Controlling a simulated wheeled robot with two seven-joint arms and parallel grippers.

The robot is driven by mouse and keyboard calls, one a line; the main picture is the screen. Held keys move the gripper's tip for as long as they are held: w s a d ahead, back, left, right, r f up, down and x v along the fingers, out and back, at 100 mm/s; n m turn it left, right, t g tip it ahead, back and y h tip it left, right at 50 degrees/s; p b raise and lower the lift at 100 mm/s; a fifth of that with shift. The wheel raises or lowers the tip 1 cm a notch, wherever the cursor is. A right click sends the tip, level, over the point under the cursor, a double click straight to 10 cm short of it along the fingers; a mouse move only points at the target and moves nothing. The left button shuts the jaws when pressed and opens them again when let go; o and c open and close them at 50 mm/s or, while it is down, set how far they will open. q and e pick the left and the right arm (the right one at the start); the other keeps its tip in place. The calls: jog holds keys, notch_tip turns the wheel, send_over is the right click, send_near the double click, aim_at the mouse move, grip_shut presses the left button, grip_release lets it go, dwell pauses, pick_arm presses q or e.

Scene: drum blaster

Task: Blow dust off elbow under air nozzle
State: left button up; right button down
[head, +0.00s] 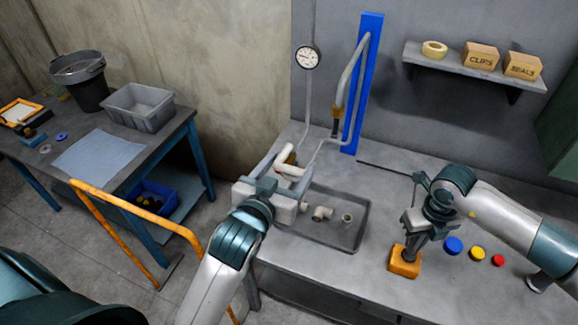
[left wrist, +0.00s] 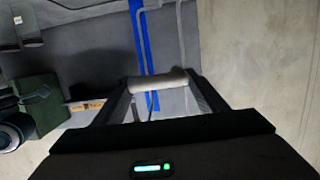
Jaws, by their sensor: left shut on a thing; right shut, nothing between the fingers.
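My left gripper (head: 285,170) is shut on a pale elbow (head: 290,171) and holds it above the back left of the grey tray. In the left wrist view the elbow (left wrist: 157,82) lies crosswise between the fingertips. The air nozzle (head: 335,124) hangs from a grey hose on a blue post (head: 362,80); a thin tube runs from it down toward the elbow. I cannot tell the exact gap between them. Dust on the elbow is too small to tell. My right gripper (head: 410,250) is shut and empty, its tips at the top of an orange block (head: 404,263); contact is unclear.
The tray (head: 362,222) on the bench holds several pale fittings (head: 322,213). Blue, yellow and red discs (head: 453,246) lie right of the orange block. A gauge (head: 307,57) and a shelf (head: 470,69) are on the wall. A side table with a grey bin (head: 137,104) stands left, behind an orange rail (head: 130,235).

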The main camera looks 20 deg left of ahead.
pick_arm(q)
jog(key=s+d+f, duration=0.4)
jog(key=s+d, duration=0.2)
jog(key=d, duration=0.1)
jog(key=shift+s+d, duration=0.25)
jog(key=shift+s, duration=0.1)
jog(key=shift+w, duration=0.25)
jog(key=w, duration=1.2)
jog(key=shift+w, duration=0.3)
dwell(0.5)
pick_arm(e)
jog(key=shift+f, duration=1.05)
dwell(3.7)
